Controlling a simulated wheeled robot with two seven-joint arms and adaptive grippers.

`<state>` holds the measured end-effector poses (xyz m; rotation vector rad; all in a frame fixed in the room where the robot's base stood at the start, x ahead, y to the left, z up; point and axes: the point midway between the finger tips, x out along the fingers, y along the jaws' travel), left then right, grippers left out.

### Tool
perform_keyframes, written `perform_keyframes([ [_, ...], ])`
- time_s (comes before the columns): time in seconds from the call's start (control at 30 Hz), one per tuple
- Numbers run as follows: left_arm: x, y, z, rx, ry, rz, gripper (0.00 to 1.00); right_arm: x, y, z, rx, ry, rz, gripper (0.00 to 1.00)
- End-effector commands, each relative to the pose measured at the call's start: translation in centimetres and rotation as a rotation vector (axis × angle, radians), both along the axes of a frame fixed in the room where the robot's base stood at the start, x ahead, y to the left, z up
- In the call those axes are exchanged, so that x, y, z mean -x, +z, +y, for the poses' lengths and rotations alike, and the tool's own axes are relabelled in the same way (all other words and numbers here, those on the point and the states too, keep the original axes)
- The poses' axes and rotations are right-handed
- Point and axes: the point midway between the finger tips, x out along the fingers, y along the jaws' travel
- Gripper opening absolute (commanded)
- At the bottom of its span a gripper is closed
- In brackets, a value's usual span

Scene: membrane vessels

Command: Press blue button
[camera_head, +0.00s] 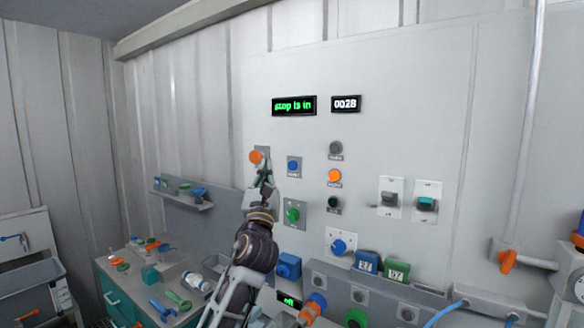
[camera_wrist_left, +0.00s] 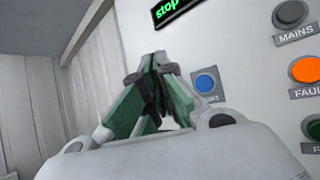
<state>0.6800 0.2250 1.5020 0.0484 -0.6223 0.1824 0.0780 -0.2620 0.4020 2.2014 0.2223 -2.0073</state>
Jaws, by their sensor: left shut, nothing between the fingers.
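The blue button (camera_head: 293,166) sits on a small grey plate on the white wall panel, below the green "stop is in" display. It also shows in the left wrist view (camera_wrist_left: 205,83), to the right of my fingers. My left gripper (camera_head: 265,170) is shut and empty, just left of the blue button and near an orange knob (camera_head: 257,157). In the left wrist view its green-sided fingers (camera_wrist_left: 157,62) come together at the tips. I cannot tell the exact gap between the fingertips and the panel. My right gripper is not in view.
Grey, orange and dark green round indicators (camera_head: 335,176) stand right of the button. A green knob (camera_head: 293,214) and a blue knob (camera_head: 339,246) lie below. Two switches (camera_head: 390,199) are further right. A cabinet with loose tools (camera_head: 160,275) is at lower left.

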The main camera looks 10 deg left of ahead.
Motion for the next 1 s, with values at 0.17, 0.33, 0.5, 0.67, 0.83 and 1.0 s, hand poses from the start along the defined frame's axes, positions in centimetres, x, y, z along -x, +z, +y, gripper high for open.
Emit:
perform_keyframes([
  [0.17, 0.0, 0.0, 0.0, 0.001, -0.001, 0.0, 0.0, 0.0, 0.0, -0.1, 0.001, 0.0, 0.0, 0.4],
  [0.33, -0.1, -0.1, 0.0, 0.002, -0.001, 0.001, 0.0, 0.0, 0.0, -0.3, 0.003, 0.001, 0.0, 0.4],
  [0.5, -0.5, -0.1, -0.1, 0.003, -0.001, 0.0, 0.0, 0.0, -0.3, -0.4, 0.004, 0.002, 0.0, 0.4],
  [0.67, -1.4, -0.2, -0.5, 0.004, -0.002, 0.0, 0.0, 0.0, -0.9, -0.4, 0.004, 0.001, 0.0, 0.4],
  [0.83, -2.8, -0.2, -1.0, 0.004, -0.002, 0.0, 0.0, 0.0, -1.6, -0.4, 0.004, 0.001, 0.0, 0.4],
  [1.0, -4.2, -0.3, -1.4, 0.005, -0.001, 0.0, 0.0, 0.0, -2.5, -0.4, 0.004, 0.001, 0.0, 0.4],
])
